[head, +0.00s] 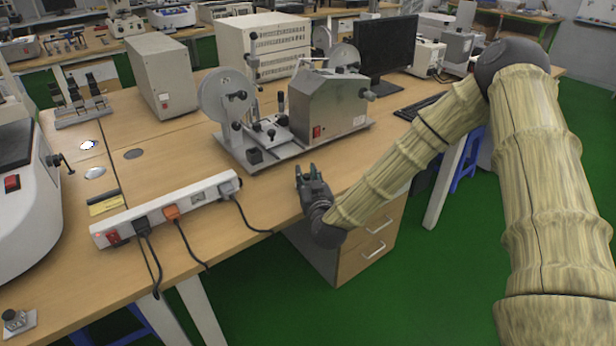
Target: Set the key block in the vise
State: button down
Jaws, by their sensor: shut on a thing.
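A grey metal machine (325,105) with a round wheel stands behind and left of my gripper. A low clamp-like part (268,132), perhaps the vise, sits on its base plate. A small black block (254,156) sits at the plate's front left.
A white power strip (165,208) with plugged cables lies left of my gripper near the table's front edge. A monitor (386,46) and keyboard (418,105) stand behind right. A beige box (160,75) stands at back left. Bare tabletop (255,190) lies between strip and machine.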

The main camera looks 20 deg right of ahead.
jog(key=shift+f, duration=0.25)
jog(key=c, duration=1.1)
grip_release()
jog(key=shift+c, duration=0.2)
jog(key=shift+r, duration=0.2)
